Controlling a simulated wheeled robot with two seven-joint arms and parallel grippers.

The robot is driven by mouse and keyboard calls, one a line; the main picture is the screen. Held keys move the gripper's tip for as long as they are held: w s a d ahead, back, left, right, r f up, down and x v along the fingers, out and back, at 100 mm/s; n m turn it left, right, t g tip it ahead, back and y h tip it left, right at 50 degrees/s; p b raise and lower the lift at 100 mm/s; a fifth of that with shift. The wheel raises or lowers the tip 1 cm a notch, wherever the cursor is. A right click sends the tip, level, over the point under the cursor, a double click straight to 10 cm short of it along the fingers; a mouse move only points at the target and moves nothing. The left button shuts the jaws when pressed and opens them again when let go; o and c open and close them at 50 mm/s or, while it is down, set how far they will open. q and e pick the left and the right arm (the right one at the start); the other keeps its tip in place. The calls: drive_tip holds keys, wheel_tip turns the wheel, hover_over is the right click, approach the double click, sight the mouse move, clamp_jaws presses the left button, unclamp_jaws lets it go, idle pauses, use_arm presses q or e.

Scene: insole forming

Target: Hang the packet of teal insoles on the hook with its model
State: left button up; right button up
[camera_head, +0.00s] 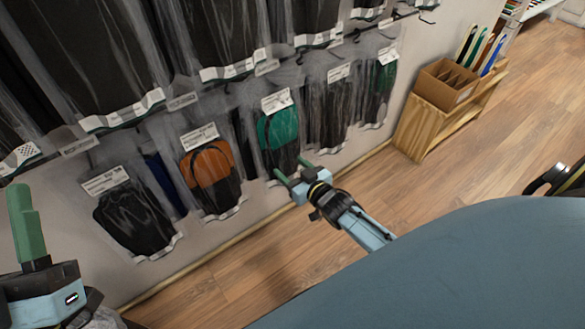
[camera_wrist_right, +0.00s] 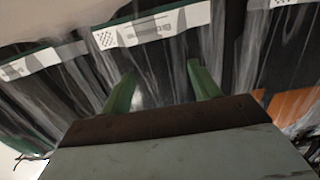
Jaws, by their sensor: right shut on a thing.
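The packet of teal insoles (camera_head: 278,128) is a clear bag with a white header card, teal above and black below, in the lower row at the wall. My right gripper (camera_head: 291,168) is at the packet's lower edge, shut on it. In the right wrist view its two green fingers (camera_wrist_right: 162,88) stand apart with clear film and dark material between them. I cannot tell whether the packet's header is on a hook. My left gripper (camera_head: 27,225) is at the lower left, away from the packets; one green finger shows, so its opening is unclear.
An orange-and-black packet (camera_head: 208,170) and a black packet (camera_head: 135,215) hang to the left; a dark packet (camera_head: 328,110) is to the right. Larger black packets (camera_head: 210,35) hang above. A wooden bench (camera_head: 425,128) bears a cardboard box (camera_head: 446,85). The floor (camera_head: 460,170) is clear.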

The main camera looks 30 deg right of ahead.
drive_tip(key=o, duration=1.1)
drive_tip(key=shift+s, duration=0.1)
drive_tip(key=shift+s, duration=0.25)
drive_tip(key=shift+s+d+r+p, duration=0.1)
drive_tip(key=shift+s+r+p, duration=0.05)
drive_tip(key=shift+s+p, duration=0.35)
drive_tip(key=shift+s+r+p, duration=0.15)
drive_tip(key=shift+s+p, duration=0.2)
drive_tip(key=shift+s, duration=0.25)
use_arm(q)
drive_tip(key=a+f+g+y+p, duration=0.2)
drive_tip(key=f+g, duration=0.5)
drive_tip(key=f, duration=0.2)
drive_tip(key=s+a+f+g+y+p, duration=0.1)
drive_tip(key=f+g+y+p, duration=0.1)
drive_tip(key=f+g, duration=0.5)
drive_tip(key=shift+s+a+f+n+y, duration=0.3)
drive_tip(key=shift+a+f+y, duration=0.1)
drive_tip(key=shift+f, duration=0.75)
use_arm(e)
drive_tip(key=s+r, duration=0.1)
drive_tip(key=s, duration=0.9)
drive_tip(key=shift+d+r, duration=0.35)
drive_tip(key=shift+d, duration=0.05)
